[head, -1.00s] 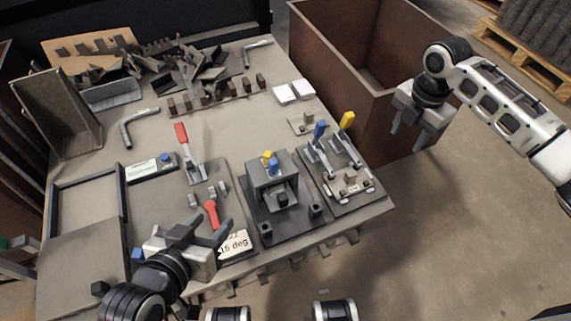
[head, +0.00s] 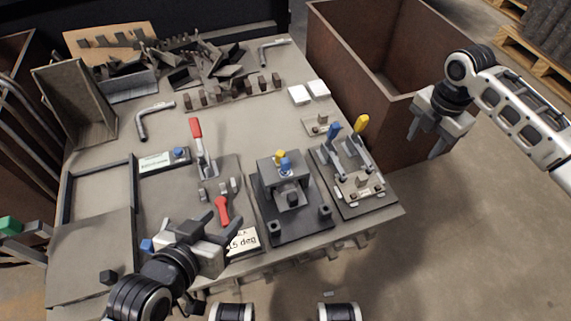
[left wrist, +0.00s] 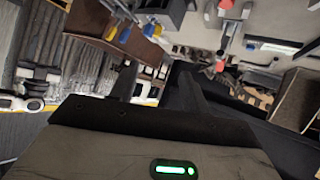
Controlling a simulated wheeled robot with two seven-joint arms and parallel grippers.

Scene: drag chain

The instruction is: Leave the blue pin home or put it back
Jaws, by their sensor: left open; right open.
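A blue-topped pin (head: 285,165) stands in the top of a dark block fixture (head: 268,189) at the middle of the bench, beside a yellow-topped pin (head: 279,156). How deep the blue pin sits cannot be told. My left gripper (head: 224,220) is open and empty at the bench's front, left of the fixture and near a red handle (head: 222,209). Its fingers also show in the left wrist view (left wrist: 155,83), with nothing between them. My right gripper (head: 425,142) is open and empty, off the right of the bench and apart from the pins.
Toggle clamps with blue (head: 333,129) and yellow (head: 361,123) handles stand right of the fixture. A red-handled clamp (head: 196,130) stands to its left. A "15 deg" card (head: 243,240) lies by my left gripper. A rusty bin (head: 350,70) stands behind. Scrap pieces crowd the back.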

